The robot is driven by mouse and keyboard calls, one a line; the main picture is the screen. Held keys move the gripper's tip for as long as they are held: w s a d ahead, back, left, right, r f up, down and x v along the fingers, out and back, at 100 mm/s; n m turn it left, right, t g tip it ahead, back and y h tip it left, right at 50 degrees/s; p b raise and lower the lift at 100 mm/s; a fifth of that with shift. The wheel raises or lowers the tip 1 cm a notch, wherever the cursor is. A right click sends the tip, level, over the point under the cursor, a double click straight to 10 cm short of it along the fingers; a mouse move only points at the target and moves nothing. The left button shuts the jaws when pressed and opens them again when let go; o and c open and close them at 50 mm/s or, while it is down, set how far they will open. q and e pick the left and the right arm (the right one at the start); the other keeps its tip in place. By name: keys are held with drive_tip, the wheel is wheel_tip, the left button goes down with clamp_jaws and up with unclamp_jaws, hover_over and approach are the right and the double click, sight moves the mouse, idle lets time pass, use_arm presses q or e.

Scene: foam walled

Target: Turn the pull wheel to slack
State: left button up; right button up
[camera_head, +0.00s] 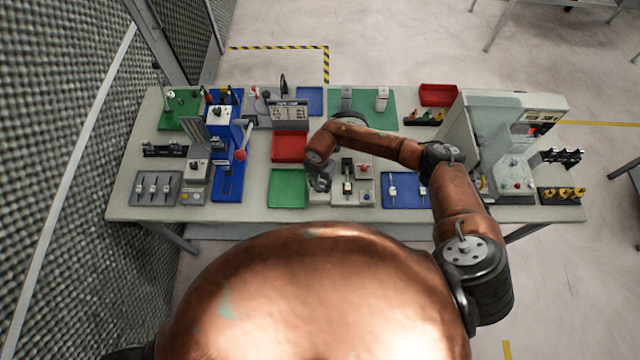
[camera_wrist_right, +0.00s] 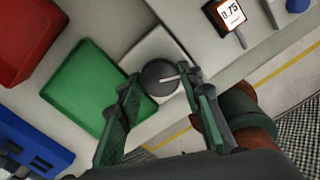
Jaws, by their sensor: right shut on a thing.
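The pull wheel (camera_wrist_right: 157,74) is a dark round knob with a pale pointer line, on a light square plate (camera_wrist_right: 150,47) in the right wrist view. My right gripper (camera_wrist_right: 162,82) is shut on it, one finger on each side of its rim. In the head view the right gripper (camera_head: 320,184) reaches down at the left end of a pale grey device (camera_head: 350,198), and the wheel is hidden under it. My left gripper is out of view.
A blue mat (camera_head: 404,191) with small parts lies to the right. A tall grey machine (camera_head: 480,130) stands at the table's right side.

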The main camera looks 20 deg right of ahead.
drive_tip(key=c, duration=0.4)
drive_tip(key=shift+w+f+n+b, duration=0.1)
drive_tip(key=shift+f+n+b, duration=0.05)
drive_tip(key=shift+n+b, duration=1.2)
drive_tip(key=n+b, duration=0.3)
drive_tip(key=shift+n, duration=0.35)
drive_tip(key=n+b, duration=1.1)
drive_tip(key=shift+n, duration=0.4)
drive_tip(key=shift+n+b, duration=2.3)
drive_tip(key=shift+n, duration=0.2)
